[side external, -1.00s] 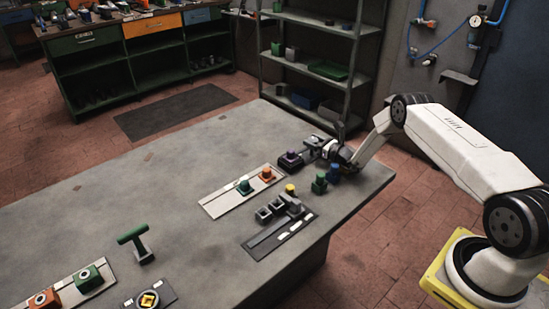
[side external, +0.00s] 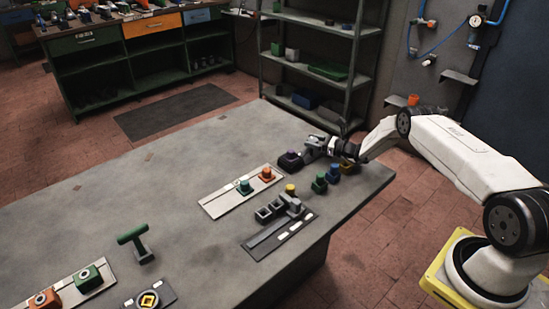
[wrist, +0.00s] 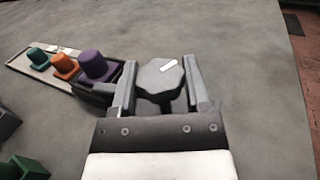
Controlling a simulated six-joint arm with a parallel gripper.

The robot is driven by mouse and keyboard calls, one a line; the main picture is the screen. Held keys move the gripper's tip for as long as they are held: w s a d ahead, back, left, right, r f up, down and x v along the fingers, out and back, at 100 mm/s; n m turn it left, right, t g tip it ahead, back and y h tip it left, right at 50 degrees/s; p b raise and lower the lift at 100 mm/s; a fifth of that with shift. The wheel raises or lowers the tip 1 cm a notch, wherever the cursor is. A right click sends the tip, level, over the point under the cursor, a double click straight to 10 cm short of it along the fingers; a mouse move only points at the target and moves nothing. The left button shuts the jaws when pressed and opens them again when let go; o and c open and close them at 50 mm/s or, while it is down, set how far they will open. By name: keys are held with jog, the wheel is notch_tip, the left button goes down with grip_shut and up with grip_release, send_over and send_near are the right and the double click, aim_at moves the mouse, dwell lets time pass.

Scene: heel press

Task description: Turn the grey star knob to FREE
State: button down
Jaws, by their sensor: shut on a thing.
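The grey star knob (wrist: 162,78) sits between the two fingers of my gripper (wrist: 160,76) in the wrist view. My gripper is shut on it, one finger on each side. A white mark on the knob's top slants towards the upper right. No FREE lettering can be read, and my gripper covers part of the knob's base. In the side view my gripper (side external: 316,143) is low over the table's far right part, just right of a purple knob (side external: 291,158); the star knob cannot be made out clearly there.
The purple knob (wrist: 95,63) stands close beside my left finger. Orange (side external: 266,174) and teal (side external: 243,186) knobs stand on a pale plate. Yellow (side external: 290,188), green (side external: 319,181) and blue (side external: 334,173) knobs stand nearer the camera.

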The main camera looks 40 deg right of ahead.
jog(key=shift+n+g+y, duration=1)
jog(key=shift+n+y, duration=0.3)
jog(key=shift+y, duration=0.4)
jog(key=shift+c, duration=0.3)
grip_release()
jog(key=shift+v, duration=3.9)
